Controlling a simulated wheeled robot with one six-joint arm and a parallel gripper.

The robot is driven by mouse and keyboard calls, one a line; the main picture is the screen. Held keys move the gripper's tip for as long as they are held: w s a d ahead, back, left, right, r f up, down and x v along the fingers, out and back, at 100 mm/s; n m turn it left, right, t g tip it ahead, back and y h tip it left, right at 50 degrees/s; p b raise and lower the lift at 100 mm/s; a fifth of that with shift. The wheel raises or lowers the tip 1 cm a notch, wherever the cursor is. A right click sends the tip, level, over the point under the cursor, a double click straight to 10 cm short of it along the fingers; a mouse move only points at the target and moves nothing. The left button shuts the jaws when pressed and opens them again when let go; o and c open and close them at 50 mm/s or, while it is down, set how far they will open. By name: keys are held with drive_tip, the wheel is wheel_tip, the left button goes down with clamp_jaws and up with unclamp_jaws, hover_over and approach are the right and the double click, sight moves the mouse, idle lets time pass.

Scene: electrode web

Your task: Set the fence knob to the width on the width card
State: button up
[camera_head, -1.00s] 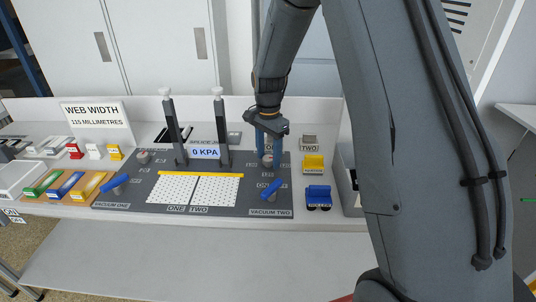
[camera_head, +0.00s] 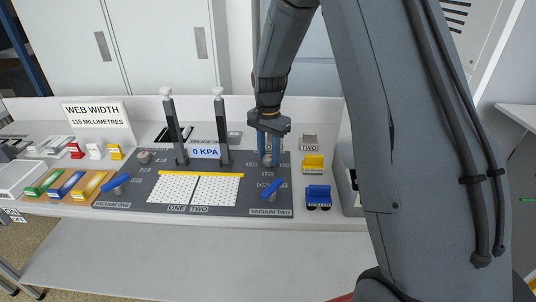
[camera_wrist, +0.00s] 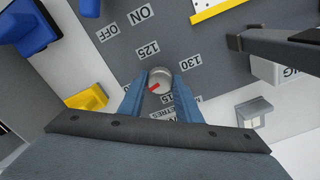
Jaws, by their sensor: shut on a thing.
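The width card (camera_head: 97,114) stands at the back left and reads "WEB WIDTH 115 MILLIMETRES". The fence knob (camera_wrist: 160,78) is a round grey knob with a red pointer on the dark panel. My gripper (camera_wrist: 159,94) is shut on the knob, one blue finger on each side. In the wrist view the pointer is aimed down and left, away from the 125 and 130 labels; the label it faces is hidden by my finger. In the head view my gripper (camera_head: 268,150) reaches down over the knob at the panel's right part, its scale too small to read.
Two dark posts (camera_head: 222,130) with white tops stand left of my gripper, near the "0 KPA" display (camera_head: 205,152). A blue lever (camera_head: 271,189) marked VACUUM TWO is in front. Yellow (camera_head: 313,164) and blue (camera_head: 318,196) blocks stand to the right. The perforated white plates lie front left.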

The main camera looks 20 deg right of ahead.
drive_tip(key=n, duration=0.4)
drive_tip(key=shift+r+n+p, duration=0.1)
drive_tip(key=shift+n+p, duration=0.2)
drive_tip(key=n, duration=0.3)
drive_tip(key=shift+w+n, duration=0.1)
drive_tip(key=shift+n, duration=0.3)
drive_tip(key=n, duration=0.3)
drive_tip(key=shift+p, duration=0.3)
drive_tip(key=shift+n, duration=2)
drive_tip(key=o, duration=1.1)
